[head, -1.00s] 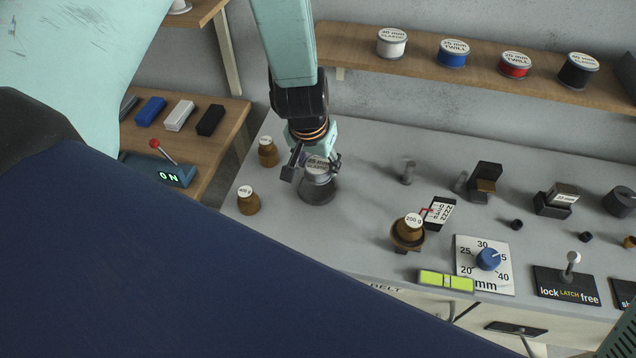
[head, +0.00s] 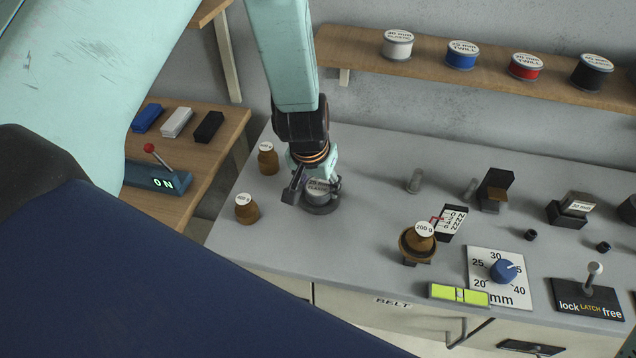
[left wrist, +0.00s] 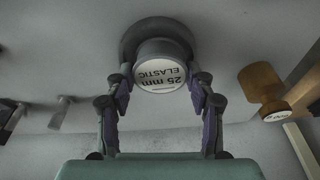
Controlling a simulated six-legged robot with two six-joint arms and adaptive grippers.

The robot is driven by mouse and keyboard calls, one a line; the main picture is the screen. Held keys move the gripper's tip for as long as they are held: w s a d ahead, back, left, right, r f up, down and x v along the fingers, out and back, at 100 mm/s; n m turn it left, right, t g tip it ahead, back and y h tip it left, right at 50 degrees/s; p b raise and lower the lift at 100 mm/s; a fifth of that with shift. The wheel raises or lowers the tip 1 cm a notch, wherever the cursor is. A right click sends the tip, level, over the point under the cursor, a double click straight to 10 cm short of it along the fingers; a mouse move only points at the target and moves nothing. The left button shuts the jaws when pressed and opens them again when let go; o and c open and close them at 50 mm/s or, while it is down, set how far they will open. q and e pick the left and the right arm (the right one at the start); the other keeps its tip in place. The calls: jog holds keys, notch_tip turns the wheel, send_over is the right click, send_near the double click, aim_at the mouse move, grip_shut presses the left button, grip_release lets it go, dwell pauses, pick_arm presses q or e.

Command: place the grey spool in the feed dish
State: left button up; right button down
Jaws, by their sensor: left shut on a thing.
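The grey spool (head: 319,189), with a white top label, is between the fingers of my left gripper (head: 312,188). In the left wrist view its label reads 25 mm ELASTIC (left wrist: 160,75), and the left gripper (left wrist: 160,98) is shut on its sides. The dark grey round feed dish (head: 322,209) is directly under the spool on the bench; its rim also shows behind the spool in the left wrist view (left wrist: 134,36). The spool stands about upright, low at the dish; whether it touches the dish floor is hidden. My right gripper is not in view.
Two brown weights (head: 267,158) (head: 247,209) stand left of the dish. A 200 g weight (head: 424,235) sits in a brown pan to the right, near a dial plate (head: 497,280) and a latch lever (head: 592,275). Several spools line the shelf (head: 430,62). Bench behind the dish is clear.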

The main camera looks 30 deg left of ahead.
pick_arm(q)
jog(key=o, duration=1.4)
jog(key=shift+d, duration=0.15)
jog(key=shift+c, duration=0.2)
jog(key=p+v, duration=0.6)
jog(key=v, duration=0.6)
jog(key=shift+r+p, duration=0.15)
jog(key=shift+p, duration=0.2)
jog(key=shift+s, duration=0.1)
